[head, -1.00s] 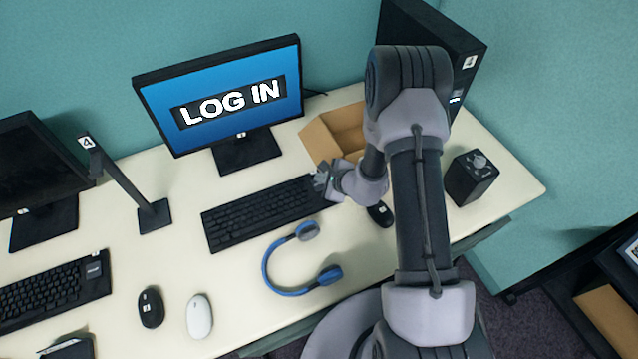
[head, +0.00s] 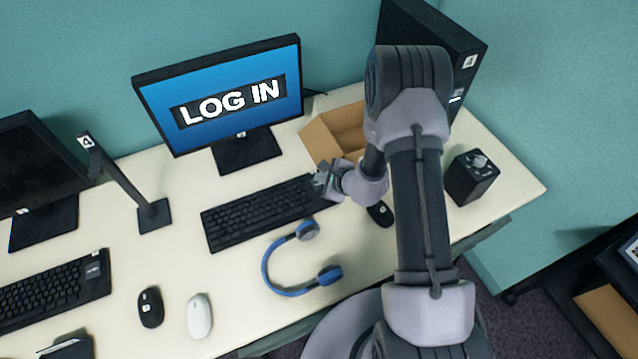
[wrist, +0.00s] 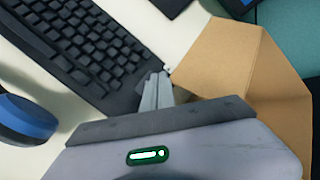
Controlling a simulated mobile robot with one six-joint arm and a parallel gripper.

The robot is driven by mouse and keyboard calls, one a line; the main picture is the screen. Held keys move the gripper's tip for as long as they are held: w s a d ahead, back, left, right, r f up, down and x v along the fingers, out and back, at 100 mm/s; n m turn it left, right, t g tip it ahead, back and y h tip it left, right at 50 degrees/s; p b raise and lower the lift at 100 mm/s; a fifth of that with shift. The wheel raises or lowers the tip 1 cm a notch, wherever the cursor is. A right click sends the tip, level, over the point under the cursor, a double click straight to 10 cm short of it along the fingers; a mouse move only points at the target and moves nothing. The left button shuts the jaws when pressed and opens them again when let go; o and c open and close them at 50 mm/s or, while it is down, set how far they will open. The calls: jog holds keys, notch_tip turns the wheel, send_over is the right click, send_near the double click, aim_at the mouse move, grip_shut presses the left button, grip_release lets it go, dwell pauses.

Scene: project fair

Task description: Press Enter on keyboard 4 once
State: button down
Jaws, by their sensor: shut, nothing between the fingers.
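A black keyboard (head: 262,212) lies on the white desk in front of a monitor (head: 222,98) that reads LOG IN. I cannot read a number on this keyboard. My gripper (head: 320,182) is shut and empty at the keyboard's right end, in the head view. In the wrist view, the shut fingertips (wrist: 160,80) are by the keyboard's edge (wrist: 125,102), near its end strip. I cannot tell whether they touch it. The gripper hides part of that end, and I cannot make out the Enter key.
An open cardboard box (head: 322,142) stands just behind my gripper. Blue headphones (head: 272,270) lie in front of the keyboard. A black mouse (head: 380,214) and a black box with a knob (head: 470,180) are to the right. A post marked 4 (head: 125,185) stands left.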

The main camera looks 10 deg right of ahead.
aim_at(321, 186)
jog(key=shift+f+b, duration=0.4)
jog(key=shift+f+b, duration=0.4)
jog(key=shift+b, duration=0.1)
dwell(0.4)
jog(key=shift+r, duration=0.1)
jog(key=shift+r+p, duration=0.45)
jog(key=shift+r, duration=0.3)
jog(key=shift+r+p, duration=1.6)
jog(key=shift+r, duration=0.95)
